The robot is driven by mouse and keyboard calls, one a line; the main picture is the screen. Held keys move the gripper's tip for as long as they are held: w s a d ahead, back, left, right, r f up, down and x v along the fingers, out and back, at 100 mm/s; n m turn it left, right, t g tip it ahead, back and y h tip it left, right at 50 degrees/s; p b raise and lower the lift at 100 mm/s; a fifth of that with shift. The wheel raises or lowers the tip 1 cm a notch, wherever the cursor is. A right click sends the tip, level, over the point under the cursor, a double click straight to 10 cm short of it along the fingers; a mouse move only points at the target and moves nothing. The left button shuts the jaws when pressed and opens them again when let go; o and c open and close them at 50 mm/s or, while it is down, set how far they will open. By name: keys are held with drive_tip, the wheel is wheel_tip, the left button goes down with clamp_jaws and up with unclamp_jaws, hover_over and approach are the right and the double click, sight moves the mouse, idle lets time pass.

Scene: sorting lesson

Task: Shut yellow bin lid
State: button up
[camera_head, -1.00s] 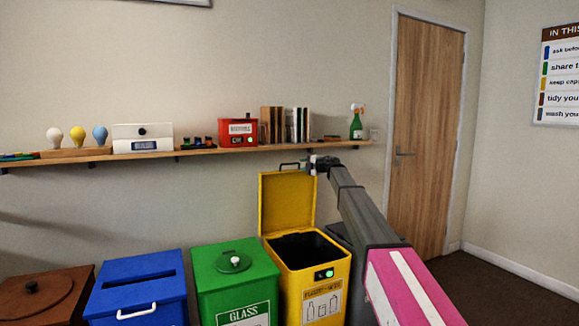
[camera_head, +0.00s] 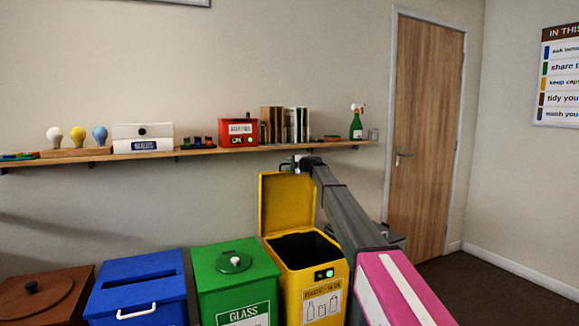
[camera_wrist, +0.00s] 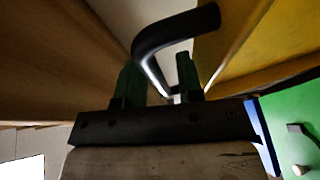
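The yellow bin (camera_head: 330,285) stands with its yellow lid (camera_head: 287,203) raised upright at the back and its dark inside showing. My gripper (camera_head: 289,165) is at the top edge of the lid, beside or at its black handle. In the wrist view, the lid (camera_wrist: 262,45) is at the right and the black handle (camera_wrist: 150,42) curves in front of my gripper (camera_wrist: 158,82). The two green fingers are apart, with part of the handle showing between them. I cannot tell whether they touch it.
The wooden shelf (camera_head: 215,150) runs along the wall just behind and above the lid, close to my gripper. The green bin (camera_head: 235,275), blue bin (camera_head: 138,290) and brown bin (camera_head: 45,295) stand to the left, lids shut. A green spray bottle (camera_head: 356,127) stands at the shelf's right end.

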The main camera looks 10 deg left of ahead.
clamp_jaws()
drive_tip(key=shift+s+d, duration=0.1)
drive_tip(key=shift+s, duration=0.05)
